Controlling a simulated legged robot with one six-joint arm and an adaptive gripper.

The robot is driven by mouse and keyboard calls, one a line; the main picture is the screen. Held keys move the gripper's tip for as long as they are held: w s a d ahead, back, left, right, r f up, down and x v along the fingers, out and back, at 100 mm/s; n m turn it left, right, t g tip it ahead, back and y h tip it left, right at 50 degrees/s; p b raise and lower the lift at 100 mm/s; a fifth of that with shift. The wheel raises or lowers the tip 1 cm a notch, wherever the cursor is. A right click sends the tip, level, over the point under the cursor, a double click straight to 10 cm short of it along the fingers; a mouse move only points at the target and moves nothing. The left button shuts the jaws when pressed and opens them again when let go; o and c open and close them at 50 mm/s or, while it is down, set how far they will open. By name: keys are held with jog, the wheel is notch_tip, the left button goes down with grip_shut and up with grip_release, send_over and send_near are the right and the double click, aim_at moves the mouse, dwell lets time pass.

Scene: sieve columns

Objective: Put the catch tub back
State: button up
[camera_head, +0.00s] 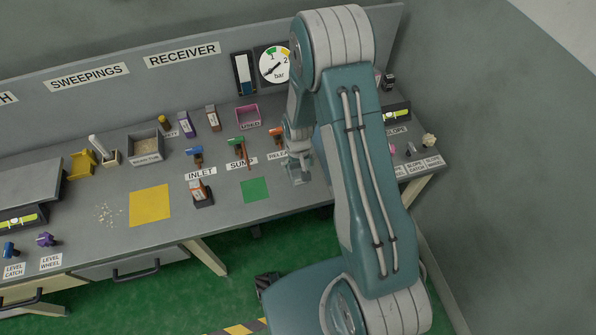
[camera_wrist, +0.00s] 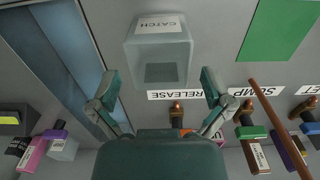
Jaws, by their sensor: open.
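The catch tub (camera_wrist: 160,35) is a translucent grey, box-like tub with a white CATCH label. In the wrist view it stands on the grey bench just beyond my fingertips, centred between them. My gripper (camera_wrist: 160,78) is open, its two fingers spread wide with nothing held. In the head view my gripper (camera_head: 298,172) is low over the bench, right of the green square and by the RELEASE label. I cannot clearly make out the tub there, behind and around my fingers. The RELEASE label (camera_wrist: 187,95) lies close to the tub in the wrist view.
Blue (camera_head: 194,153), green (camera_head: 237,145) and orange (camera_head: 277,133) valve handles stand left of my gripper. A brown rod (camera_wrist: 280,125) is by the SUMP label. A pink tray (camera_head: 248,124) and a gauge (camera_head: 274,64) are behind. The green square (camera_head: 255,190) is clear.

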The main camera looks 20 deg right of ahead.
jog(key=s+r+t, duration=0.1)
jog(key=s+r, duration=0.2)
jog(key=r, duration=1.1)
jog(key=s+r+t, duration=0.2)
jog(key=s+r, duration=0.1)
jog(key=r, duration=1.2)
jog(key=s+r+t, duration=0.2)
jog(key=s+r, duration=0.8)
jog(key=s, duration=0.5)
jog(key=shift+t, duration=0.3)
